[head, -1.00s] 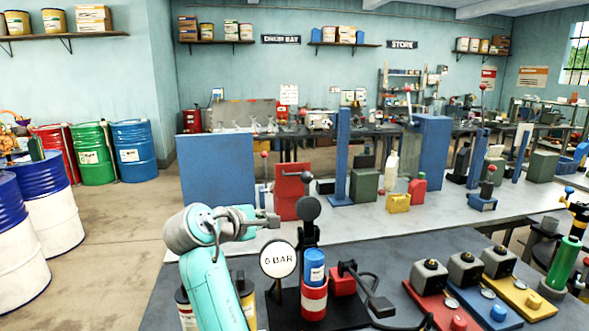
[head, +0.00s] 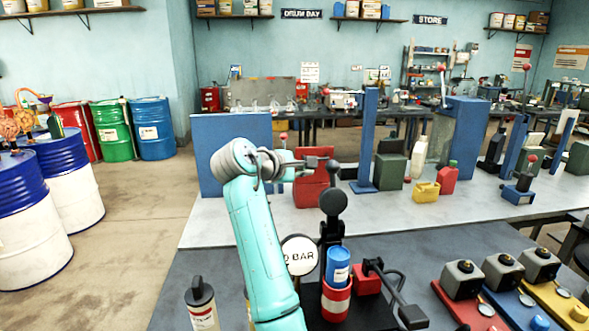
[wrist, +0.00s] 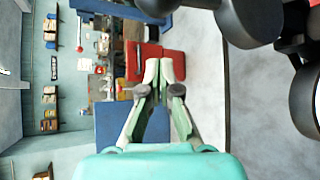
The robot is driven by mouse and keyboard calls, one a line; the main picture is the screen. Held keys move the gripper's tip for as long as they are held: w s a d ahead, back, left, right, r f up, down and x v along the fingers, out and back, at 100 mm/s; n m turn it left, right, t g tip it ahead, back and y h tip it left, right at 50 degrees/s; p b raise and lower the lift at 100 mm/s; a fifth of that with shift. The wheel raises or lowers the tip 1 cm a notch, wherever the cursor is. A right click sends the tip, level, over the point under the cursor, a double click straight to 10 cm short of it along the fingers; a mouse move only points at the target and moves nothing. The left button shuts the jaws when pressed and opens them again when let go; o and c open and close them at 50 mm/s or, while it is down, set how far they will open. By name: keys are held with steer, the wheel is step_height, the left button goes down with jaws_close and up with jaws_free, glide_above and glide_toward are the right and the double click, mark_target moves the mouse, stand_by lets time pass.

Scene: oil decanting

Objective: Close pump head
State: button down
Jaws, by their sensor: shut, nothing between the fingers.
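The pump is a black upright stand (head: 331,232) with a round black knob (head: 333,202) and a smaller black ball above it. I cannot tell whether its head is open or closed. A blue canister (head: 338,268) sits in a red holder (head: 335,298) at its foot. My gripper (head: 326,160) is shut and empty, level with the small ball in the head view. I cannot tell whether they touch. In the wrist view my gripper (wrist: 160,70) points at a red block, and dark rounded parts (wrist: 245,20) stand at the upper right, apart from the fingers.
A "0 BAR" gauge (head: 299,255) stands beside the pump, partly behind my arm. A black-topped bottle (head: 202,305) is left of my arm. A black handle (head: 400,300) and several coloured bases with grey blocks (head: 462,280) lie right. A red container (head: 312,185) stands beyond.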

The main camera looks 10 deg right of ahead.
mark_target(332, 187)
steer(key=shift+s+d+r, duration=0.25)
steer(key=shift+s+d, duration=0.2)
steer(key=shift+d, duration=0.4)
steer(key=shift+s+d+r, duration=0.25)
steer(key=shift+s+d, duration=0.2)
steer(key=shift+d, duration=0.35)
steer(key=shift+s, duration=0.1)
